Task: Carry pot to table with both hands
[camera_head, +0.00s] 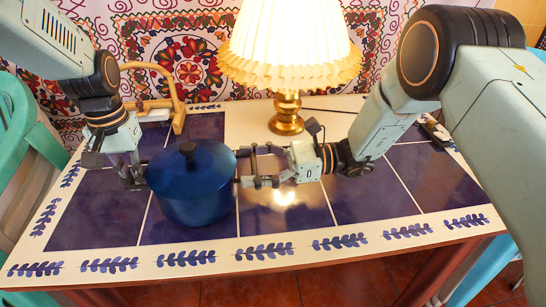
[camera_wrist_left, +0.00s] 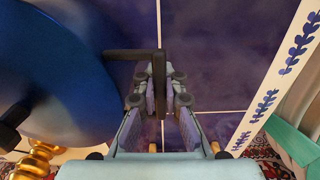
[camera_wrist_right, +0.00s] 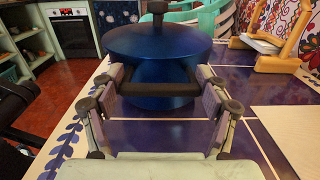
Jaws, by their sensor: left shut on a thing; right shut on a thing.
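The blue pot (camera_head: 190,190) is upright over the tiled table (camera_head: 290,248), left of centre, with its lid on and a black knob on top. I cannot tell whether its base touches the tabletop. My left gripper (camera_head: 132,178) is shut on the pot's left handle; in the left wrist view its fingers (camera_wrist_left: 160,90) close around the black handle bar (camera_wrist_left: 137,54). My right gripper (camera_head: 250,166) holds the other side; in the right wrist view its fingers (camera_wrist_right: 160,105) span the ends of the black handle (camera_wrist_right: 158,81). The pot (camera_wrist_right: 158,52) is close ahead there.
A lit lamp (camera_head: 287,112) with a brass base stands at the table's back. A wooden stand (camera_head: 172,90) is at the back left. A small dark object (camera_head: 436,132) lies at the right. Green chairs (camera_head: 20,120) stand left. Tabletop right of the pot is mostly clear.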

